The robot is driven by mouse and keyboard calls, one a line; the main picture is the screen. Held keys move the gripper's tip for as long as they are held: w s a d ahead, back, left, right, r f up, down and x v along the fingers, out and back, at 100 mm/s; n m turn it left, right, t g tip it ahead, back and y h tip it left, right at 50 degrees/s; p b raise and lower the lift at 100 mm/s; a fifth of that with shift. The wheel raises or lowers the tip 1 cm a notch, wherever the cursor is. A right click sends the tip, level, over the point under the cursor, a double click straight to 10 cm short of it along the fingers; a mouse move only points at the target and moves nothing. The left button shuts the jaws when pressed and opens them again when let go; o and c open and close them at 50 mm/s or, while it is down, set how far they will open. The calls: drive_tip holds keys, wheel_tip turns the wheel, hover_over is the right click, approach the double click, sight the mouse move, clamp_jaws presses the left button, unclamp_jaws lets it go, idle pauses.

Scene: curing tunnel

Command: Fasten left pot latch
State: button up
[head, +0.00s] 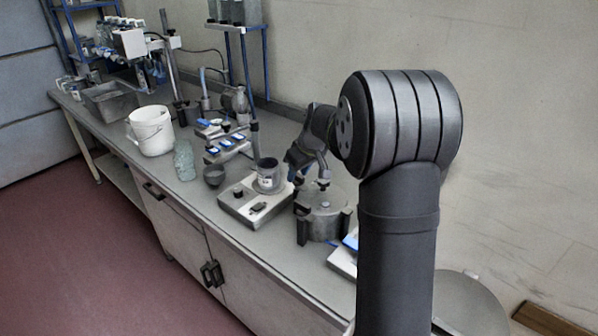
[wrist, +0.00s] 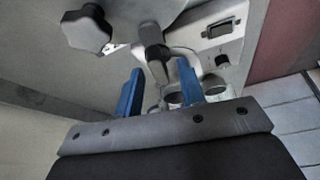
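The pot (head: 324,224) is a grey metal vessel with dark clamp-like parts at its sides, standing near the front of the bench. My gripper (head: 309,184) is above it, pointing down. In the wrist view the pot's pale lid (wrist: 140,10) is at the top, with a dark lobed knob (wrist: 86,30) at left. A dark latch handle (wrist: 153,50) hangs from the rim. The two blue fingers of my gripper (wrist: 159,67) are apart, and the handle's lower end shows between their tips. I cannot tell whether they touch it, nor whether this is the left latch.
A white hotplate (head: 250,203) with a small can (head: 268,175) stands left of the pot, close to it. A blue-and-white item (head: 345,255) lies to the right. A white bucket (head: 151,131), a glass jar (head: 184,160) and racks are farther left. The wall is close behind.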

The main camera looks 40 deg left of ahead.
clamp_jaws()
drive_tip(key=shift+n+g, duration=0.4)
drive_tip(key=shift+n, duration=0.7)
unclamp_jaws()
drive_tip(key=shift+r, duration=0.1)
